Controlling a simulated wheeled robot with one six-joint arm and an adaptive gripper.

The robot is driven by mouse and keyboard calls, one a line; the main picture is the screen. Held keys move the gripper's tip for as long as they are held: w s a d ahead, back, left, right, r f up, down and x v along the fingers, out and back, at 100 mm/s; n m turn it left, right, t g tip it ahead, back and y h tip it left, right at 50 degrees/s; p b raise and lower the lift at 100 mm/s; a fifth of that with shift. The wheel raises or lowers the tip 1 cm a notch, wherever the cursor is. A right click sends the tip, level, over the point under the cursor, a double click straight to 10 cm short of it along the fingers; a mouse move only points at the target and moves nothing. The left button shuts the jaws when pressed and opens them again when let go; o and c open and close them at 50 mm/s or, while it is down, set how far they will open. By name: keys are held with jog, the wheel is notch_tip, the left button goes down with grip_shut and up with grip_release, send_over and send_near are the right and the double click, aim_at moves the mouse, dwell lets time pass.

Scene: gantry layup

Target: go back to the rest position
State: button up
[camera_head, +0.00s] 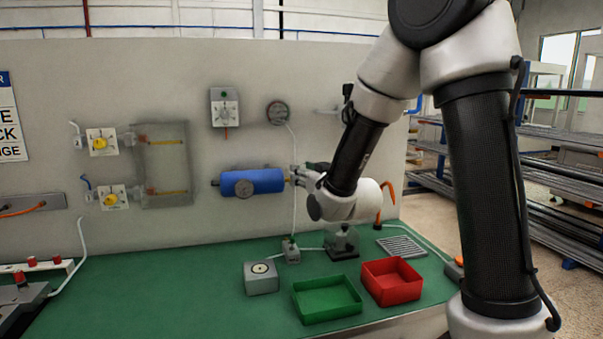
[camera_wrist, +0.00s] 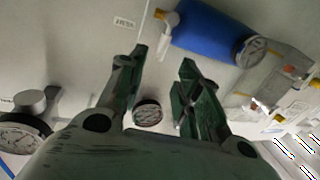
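My gripper (camera_head: 300,175) is at the wall panel, just right of the blue cylinder (camera_head: 252,182) in the head view. In the wrist view my gripper (camera_wrist: 163,58) has its two dark fingers spread apart, with nothing between them. The blue cylinder (camera_wrist: 212,30) shows there beyond the fingers, to the upper right. Whether a finger touches the valve end of the cylinder cannot be told. My arm hides part of the panel behind it.
A green tray (camera_head: 326,299), a red tray (camera_head: 391,281) and a grey box with a round top (camera_head: 261,278) stand on the green bench (camera_head: 180,290). Gauges, including one round gauge (camera_head: 278,112), and yellow-knobbed valves (camera_head: 102,142) are on the panel (camera_head: 50,110). Racks (camera_head: 560,165) stand at right.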

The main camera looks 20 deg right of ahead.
notch_tip(320, 180, down, 10)
jog(key=s+g+h, duration=0.1)
jog(key=s+g, duration=0.2)
jog(key=g, duration=0.2)
jog(key=s+d+f+g+h, duration=0.1)
jog(key=s+d+f+g, duration=0.3)
jog(key=s, duration=0.4)
jog(key=s+d+r+m+g, duration=0.1)
jog(key=s+d+r, duration=0.2)
jog(key=s, duration=0.5)
jog(key=s+d+r+m+g+h, duration=0.1)
jog(key=s+d+r, duration=0.2)
jog(key=s, duration=0.6)
jog(key=s+d+r+m+g+h, duration=0.1)
jog(key=s+d+r+g, duration=0.1)
jog(key=s+d+r, duration=0.2)
jog(key=s+r, duration=0.2)
jog(key=s, duration=0.2)
jog(key=shift+s, duration=0.35)
